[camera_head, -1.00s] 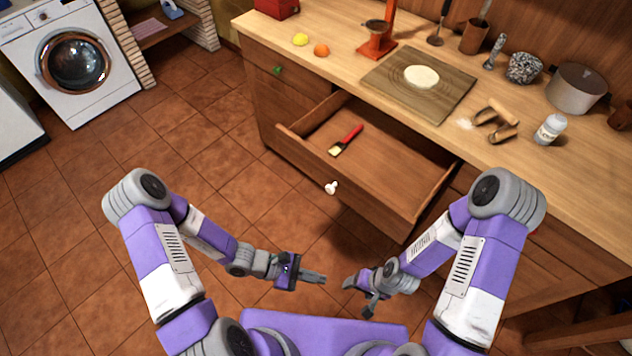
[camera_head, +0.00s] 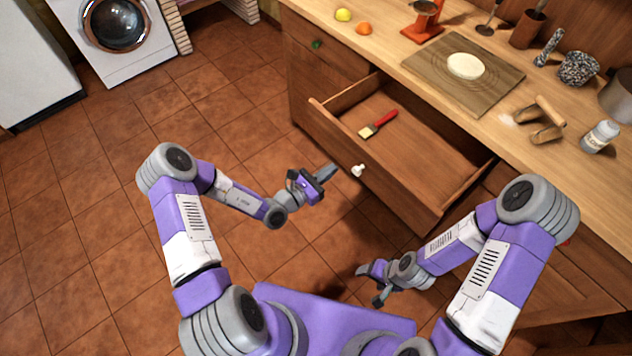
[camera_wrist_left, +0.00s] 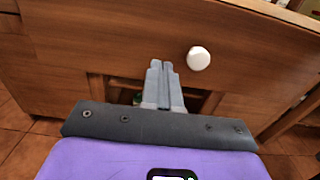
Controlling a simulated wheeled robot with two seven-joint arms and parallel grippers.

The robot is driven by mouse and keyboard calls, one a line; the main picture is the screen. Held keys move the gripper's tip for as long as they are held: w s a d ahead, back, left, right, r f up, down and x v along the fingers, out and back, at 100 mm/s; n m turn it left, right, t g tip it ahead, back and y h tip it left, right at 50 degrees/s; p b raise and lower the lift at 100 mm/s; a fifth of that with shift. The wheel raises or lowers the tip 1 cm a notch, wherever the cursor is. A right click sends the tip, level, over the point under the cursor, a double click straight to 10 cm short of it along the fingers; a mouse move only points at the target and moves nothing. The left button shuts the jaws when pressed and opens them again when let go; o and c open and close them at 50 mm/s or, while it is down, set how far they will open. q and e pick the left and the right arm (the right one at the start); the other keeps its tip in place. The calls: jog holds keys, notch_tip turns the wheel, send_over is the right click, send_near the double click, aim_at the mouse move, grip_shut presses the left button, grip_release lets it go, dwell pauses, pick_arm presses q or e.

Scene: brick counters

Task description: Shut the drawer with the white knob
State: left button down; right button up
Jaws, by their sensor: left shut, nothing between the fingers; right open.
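The drawer (camera_head: 398,184) with the white knob (camera_head: 358,170) is pulled out of the wooden counter. A brush (camera_head: 378,124) with a red handle lies inside it. My left gripper (camera_head: 330,171) is shut and empty, just left of the knob in the head view. In the left wrist view, the shut fingers (camera_wrist_left: 162,66) point at the drawer front (camera_wrist_left: 110,40), with the knob (camera_wrist_left: 199,58) to their right. I cannot tell whether the fingertips touch the front. My right gripper (camera_head: 368,284) is open and empty, low in front of the counter.
The countertop holds a board (camera_head: 463,73) with dough (camera_head: 465,65), a red-orange stand (camera_head: 424,22), yellow and orange round items, wooden tools and a bottle (camera_head: 600,136). A drawer with a green knob (camera_head: 316,43) is left of the open one. Tiled floor (camera_head: 90,200) is clear at left.

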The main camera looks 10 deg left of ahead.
aim_at(351, 156)
pick_arm(q)
jog(key=b+x, duration=0.1)
jog(key=x, duration=0.4)
jog(key=shift+w+d, duration=0.15)
jog(key=shift+w, duration=0.05)
jog(key=shift+w+d, duration=0.1)
jog(key=shift+w, duration=0.05)
